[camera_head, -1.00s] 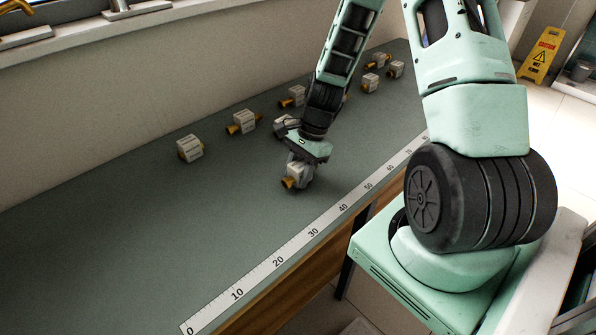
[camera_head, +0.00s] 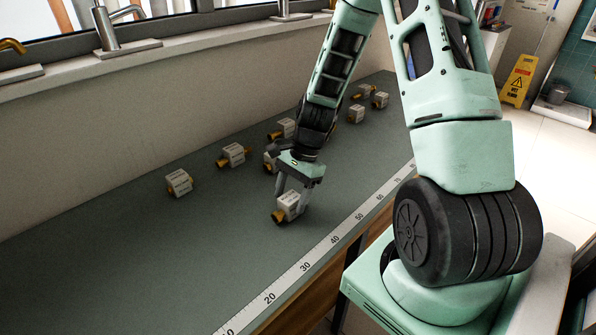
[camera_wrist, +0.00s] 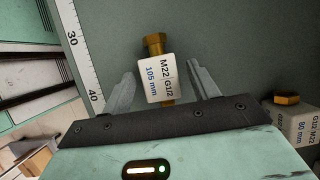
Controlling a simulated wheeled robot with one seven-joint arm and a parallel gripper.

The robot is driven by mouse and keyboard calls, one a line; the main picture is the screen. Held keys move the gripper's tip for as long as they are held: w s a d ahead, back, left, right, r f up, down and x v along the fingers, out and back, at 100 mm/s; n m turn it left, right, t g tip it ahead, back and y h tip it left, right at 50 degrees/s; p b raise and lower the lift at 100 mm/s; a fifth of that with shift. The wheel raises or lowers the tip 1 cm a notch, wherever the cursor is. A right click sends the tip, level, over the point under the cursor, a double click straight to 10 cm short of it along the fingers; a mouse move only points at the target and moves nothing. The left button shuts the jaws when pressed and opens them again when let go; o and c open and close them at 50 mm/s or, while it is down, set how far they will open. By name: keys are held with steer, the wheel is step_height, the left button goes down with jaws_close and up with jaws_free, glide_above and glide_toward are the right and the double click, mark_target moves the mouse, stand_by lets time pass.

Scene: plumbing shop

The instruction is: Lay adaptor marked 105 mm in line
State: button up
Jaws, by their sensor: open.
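The adaptor marked 105 mm (camera_wrist: 154,76) shows in the wrist view as a white block with brass ends, its label reading M22 G1/2. It lies on the bench between the two fingers of my gripper (camera_wrist: 163,84), with a gap on each side. In the head view the same adaptor (camera_head: 288,206) sits under my gripper (camera_head: 297,190), near the measuring strip. My gripper is open and holds nothing. An adaptor marked 80 mm (camera_wrist: 295,124) is at the right of the wrist view, partly cut off.
A measuring strip (camera_head: 306,268) runs along the bench's front edge. Two adaptors (camera_head: 179,183) (camera_head: 232,155) lie to the left, and several more stand further back, such as one at the far end (camera_head: 356,114). The bench (camera_head: 110,255) is clear at the front left.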

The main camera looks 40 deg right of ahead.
steer(key=v, duration=0.9)
steer(key=s+a+r+n+g+h, duration=0.1)
steer(key=s+a+r+n, duration=0.2)
steer(key=a+n, duration=0.5)
steer(key=s+a+r+n+h, duration=0.1)
steer(key=s+a+r+n, duration=0.3)
steer(key=a, duration=0.6)
steer(key=s+a+n+t+h, duration=0.1)
steer(key=s+a+n+h, duration=0.1)
steer(key=s+a+n, duration=0.7)
steer(key=s+n, duration=0.2)
steer(key=n, duration=0.2)
steer(key=shift+r, duration=0.2)
